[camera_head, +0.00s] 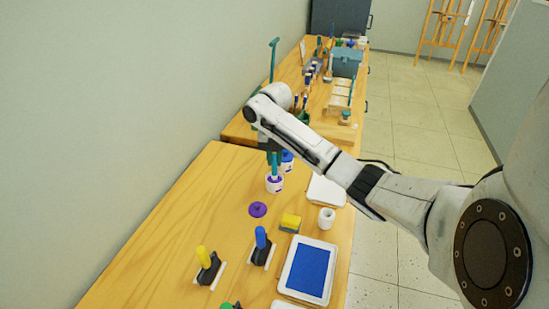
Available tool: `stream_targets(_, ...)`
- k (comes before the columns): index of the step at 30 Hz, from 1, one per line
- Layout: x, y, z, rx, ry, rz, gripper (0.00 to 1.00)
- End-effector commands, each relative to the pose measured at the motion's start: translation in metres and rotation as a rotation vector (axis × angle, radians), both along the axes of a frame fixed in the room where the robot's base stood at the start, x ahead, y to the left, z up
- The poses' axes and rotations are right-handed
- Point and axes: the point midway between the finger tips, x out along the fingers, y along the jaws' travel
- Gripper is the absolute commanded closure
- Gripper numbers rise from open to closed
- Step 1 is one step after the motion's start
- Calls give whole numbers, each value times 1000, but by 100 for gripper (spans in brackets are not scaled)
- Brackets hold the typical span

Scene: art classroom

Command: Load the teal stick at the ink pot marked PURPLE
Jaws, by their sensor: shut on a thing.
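My gripper (272,148) points down at the far end of the near table and is shut on the teal stick (274,164). The stick hangs upright below the jaws. Its lower end meets the mouth of a white pot with purple ink (274,187); I cannot tell how deep it reaches. The pot's label is too small to read. A purple lid (258,209) lies on the table in front of the pot. My wrist hides the upper part of the grip.
A white pot with blue (288,166) stands close behind the purple one. A yellow block (290,222), a white roll (326,218), a blue pad in a white tray (308,270), and yellow-handled (206,262) and blue-handled (261,246) tools stand nearer. The table's left part is clear.

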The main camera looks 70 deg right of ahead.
Motion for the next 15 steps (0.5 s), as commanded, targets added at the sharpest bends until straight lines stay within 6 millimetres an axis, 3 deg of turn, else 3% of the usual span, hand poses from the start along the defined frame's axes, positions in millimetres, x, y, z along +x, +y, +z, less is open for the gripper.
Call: stream_targets(15,0,0,-3,0,0,0,100)
